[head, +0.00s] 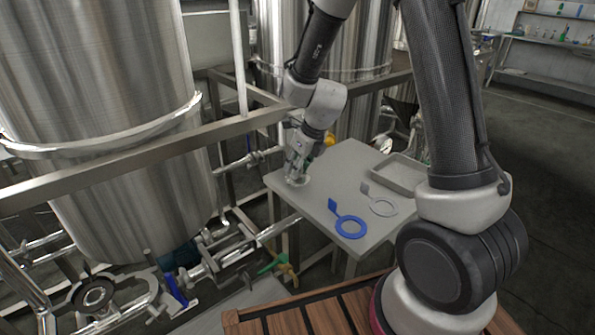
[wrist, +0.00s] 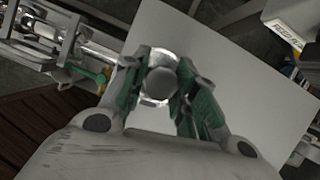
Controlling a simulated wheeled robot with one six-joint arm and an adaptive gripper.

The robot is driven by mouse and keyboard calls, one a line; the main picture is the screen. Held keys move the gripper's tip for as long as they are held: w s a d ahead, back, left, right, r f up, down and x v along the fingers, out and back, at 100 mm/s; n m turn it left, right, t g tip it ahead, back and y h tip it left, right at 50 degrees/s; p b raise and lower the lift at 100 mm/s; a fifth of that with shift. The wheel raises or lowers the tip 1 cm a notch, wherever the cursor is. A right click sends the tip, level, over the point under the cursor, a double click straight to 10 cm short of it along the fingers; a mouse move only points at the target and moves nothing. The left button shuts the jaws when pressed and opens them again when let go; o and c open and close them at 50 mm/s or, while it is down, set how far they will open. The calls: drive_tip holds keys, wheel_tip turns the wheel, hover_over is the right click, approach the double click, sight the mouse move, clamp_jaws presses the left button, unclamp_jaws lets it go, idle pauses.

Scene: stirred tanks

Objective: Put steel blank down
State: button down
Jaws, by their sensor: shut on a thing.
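The steel blank (wrist: 159,86) is a round grey metal piece, held between the green-padded fingers of my gripper (wrist: 160,90) in the wrist view. In the head view my gripper (head: 297,172) points down at the left corner of the grey table (head: 318,180). The blank shows there only as a small pale patch (head: 298,182) under the fingertips, at or very close to the tabletop. I cannot tell whether it touches the table. My gripper is shut on it.
A blue ring with a tab (head: 349,226) and a grey ring with a tab (head: 380,203) lie on the table. A shallow grey tray (head: 399,174) stands at the right. A metal rail (head: 150,149) and a large steel tank (head: 100,70) are at the left.

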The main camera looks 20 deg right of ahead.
drive_tip(key=shift+f, duration=0.9)
drive_tip(key=c, duration=1.1)
unclamp_jaws()
drive_tip(key=s+d+r+n, duration=0.3)
drive_tip(key=s+r+n, duration=0.15)
drive_tip(key=r, duration=0.45)
drive_tip(key=s+d+r+n, duration=0.3)
drive_tip(key=s+r, duration=0.2)
drive_tip(key=r, duration=0.3)
drive_tip(key=s+d+r+n, duration=0.2)
drive_tip(key=s+d+n, duration=0.1)
drive_tip(key=s+n, duration=0.3)
drive_tip(key=s+d+r+n+h, duration=0.1)
drive_tip(key=s+d+r+n, duration=0.1)
drive_tip(key=s+n, duration=0.4)
drive_tip(key=s+d+r+n+h, duration=0.1)
drive_tip(key=s+d+r+n, duration=0.2)
drive_tip(key=s+n, duration=0.3)
drive_tip(key=shift+s+d+n, duration=0.1)
drive_tip(key=shift+d+n, duration=0.15)
drive_tip(key=shift+n, duration=0.85)
drive_tip(key=shift+s+d+n, duration=0.1)
drive_tip(key=shift+d+n, duration=0.1)
drive_tip(key=shift+n, duration=0.85)
